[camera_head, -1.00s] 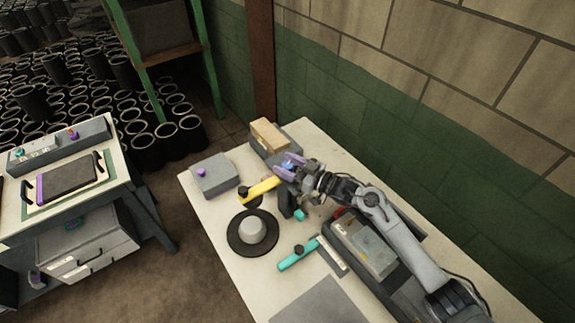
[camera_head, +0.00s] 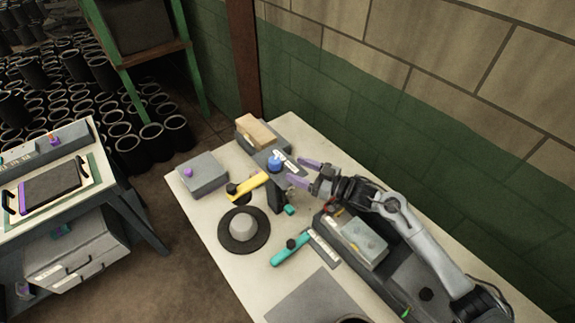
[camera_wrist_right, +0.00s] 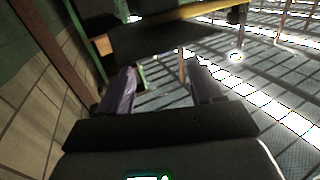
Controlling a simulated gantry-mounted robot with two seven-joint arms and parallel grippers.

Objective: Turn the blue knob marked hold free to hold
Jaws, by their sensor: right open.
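The blue knob (camera_head: 275,161) stands on a dark grey box with a white label strip (camera_head: 290,163), near the back of the pale table. My right gripper (camera_head: 299,172) is just to the right of the knob, with its two purple fingers apart and nothing between them. The fingers point left toward the knob and stand apart from it. In the right wrist view the open fingers (camera_wrist_right: 158,92) show, and the knob cannot be made out there. The label's lettering is too small to read. My left gripper is not in view.
A wooden block (camera_head: 256,133) sits behind the knob. A grey box with a purple button (camera_head: 203,176), a yellow-handled tool (camera_head: 247,186), a black disc with a grey dome (camera_head: 243,231) and a teal tool (camera_head: 292,249) lie nearby. The green wall (camera_head: 420,170) bounds the right side.

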